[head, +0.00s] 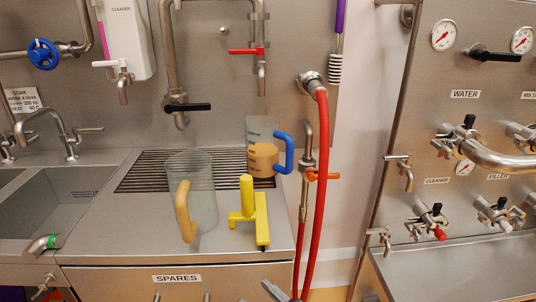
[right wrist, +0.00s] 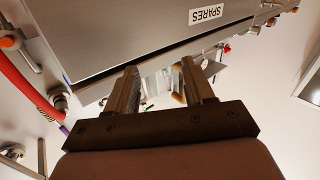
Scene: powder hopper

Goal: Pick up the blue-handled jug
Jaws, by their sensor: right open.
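The blue-handled jug (head: 263,135) is clear, holds a tan content in its lower part, and stands upright on the dark slatted drain grille at the back of the steel counter. Its blue handle (head: 288,153) points right. My right gripper (right wrist: 162,85) is open with nothing between its fingers. My left gripper is not in view. I cannot make out the jug in the right wrist view.
A clear jug with a tan handle (head: 205,190) and a yellow tool (head: 248,215) stand in front of the blue-handled jug. A red hose (head: 321,180) hangs to its right. A tap (head: 262,75) is above. A sink (head: 65,195) lies left.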

